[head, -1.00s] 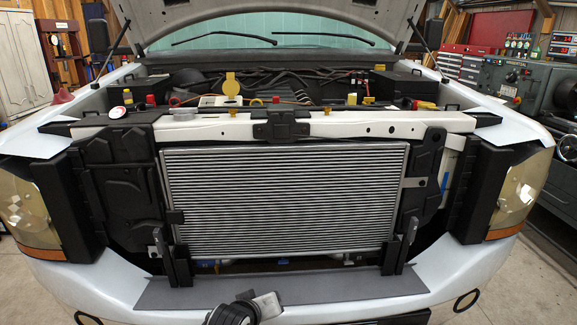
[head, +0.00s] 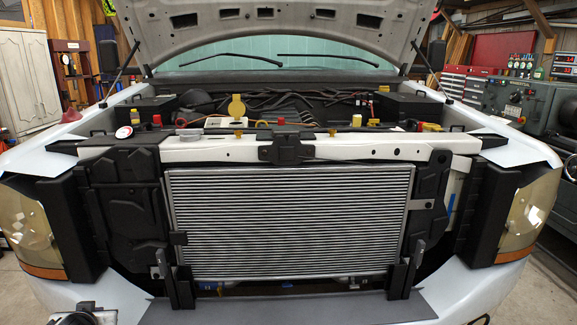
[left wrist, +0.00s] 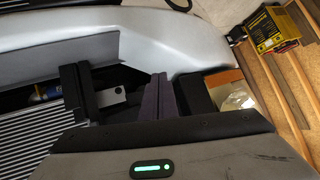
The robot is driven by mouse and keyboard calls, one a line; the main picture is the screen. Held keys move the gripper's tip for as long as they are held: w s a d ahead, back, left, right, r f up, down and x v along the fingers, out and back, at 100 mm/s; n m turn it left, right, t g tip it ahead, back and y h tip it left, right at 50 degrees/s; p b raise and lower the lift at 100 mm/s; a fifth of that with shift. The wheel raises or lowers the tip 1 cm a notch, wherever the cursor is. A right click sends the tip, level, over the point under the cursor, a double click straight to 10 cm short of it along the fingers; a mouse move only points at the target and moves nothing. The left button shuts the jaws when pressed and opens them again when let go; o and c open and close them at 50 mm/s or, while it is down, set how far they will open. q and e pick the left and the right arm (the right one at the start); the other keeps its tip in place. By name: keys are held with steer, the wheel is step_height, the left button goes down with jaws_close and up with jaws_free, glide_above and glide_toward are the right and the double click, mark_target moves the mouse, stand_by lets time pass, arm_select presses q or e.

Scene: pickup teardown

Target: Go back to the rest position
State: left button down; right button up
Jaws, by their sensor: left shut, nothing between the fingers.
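My left gripper (head: 88,312) shows only in part at the bottom left edge of the head view, in front of the pickup's white bumper. In the left wrist view its two dark fingers (left wrist: 158,92) are together, with nothing between them. My right gripper is in neither view. The pickup's front is stripped, with a silver finned radiator (head: 290,222) in the middle under a white crossbar (head: 215,150).
A white bumper (left wrist: 165,45) and a grey shelf panel (head: 300,308) lie along the front. Headlights (head: 28,228) stand at both sides. The hood (head: 280,18) is raised. A yellow and black case (left wrist: 270,28) shows in the left wrist view.

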arm_select(q)
steer(key=s+d+f+m+h, duration=0.3)
steer(key=s+d+f+m, duration=0.2)
steer(key=s+d+f, duration=0.65)
steer(key=s+d+f+m+g+h, duration=0.15)
steer(key=s+d, duration=0.35)
steer(key=s, duration=0.6)
steer(key=s+d+f+m+h, duration=0.1)
steer(key=s+d+m+h, duration=0.25)
steer(key=s, duration=0.85)
steer(key=d+n, duration=0.5)
steer(key=d, duration=0.7)
steer(key=shift+w+d+t, duration=0.35)
steer(key=shift+w, duration=0.1)
steer(key=c, duration=2.5)
jaws_free()
